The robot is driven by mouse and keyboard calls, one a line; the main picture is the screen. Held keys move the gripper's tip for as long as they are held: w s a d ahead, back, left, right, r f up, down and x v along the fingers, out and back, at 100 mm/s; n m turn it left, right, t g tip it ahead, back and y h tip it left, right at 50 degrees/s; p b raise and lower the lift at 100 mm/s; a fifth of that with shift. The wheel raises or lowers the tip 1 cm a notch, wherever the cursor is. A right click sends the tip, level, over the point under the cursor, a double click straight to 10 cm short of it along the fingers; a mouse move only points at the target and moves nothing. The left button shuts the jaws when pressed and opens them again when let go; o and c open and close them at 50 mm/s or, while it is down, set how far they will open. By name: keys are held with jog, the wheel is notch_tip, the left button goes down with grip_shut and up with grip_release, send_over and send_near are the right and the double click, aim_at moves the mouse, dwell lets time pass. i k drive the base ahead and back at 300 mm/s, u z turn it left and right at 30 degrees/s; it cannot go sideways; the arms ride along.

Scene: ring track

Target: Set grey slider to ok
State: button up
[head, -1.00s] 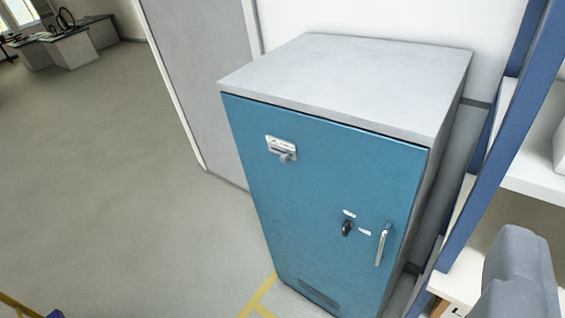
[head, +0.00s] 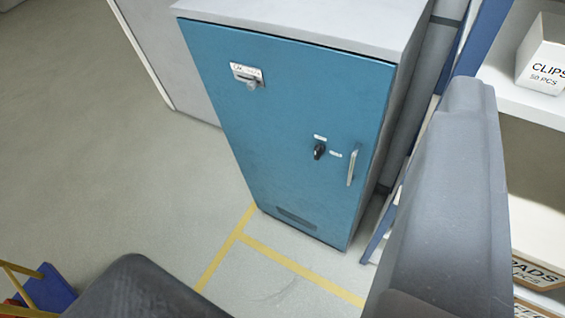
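The grey slider (head: 251,84) sits on a small pale labelled plate (head: 240,70) at the upper left of the blue cabinet door (head: 290,130). The plate's lettering is too small to read surely, so I cannot tell the slider's setting. My gripper (head: 285,290) shows as two dark grey fingers, one at the bottom left and one large at the right. They are wide apart with only floor and cabinet seen between them. My gripper is open, empty and short of the cabinet.
The door also has a black knob (head: 319,151) with small labels and a silver handle (head: 352,167). A shelf with a CLIPS box (head: 545,60) stands at the right. Yellow lines (head: 290,262) mark the floor. A blue object (head: 50,288) is at the bottom left; floor at left is clear.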

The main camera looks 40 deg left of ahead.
aim_at(252, 86)
jog(key=u, duration=2)
jog(key=i, duration=0.95)
jog(key=z, duration=2)
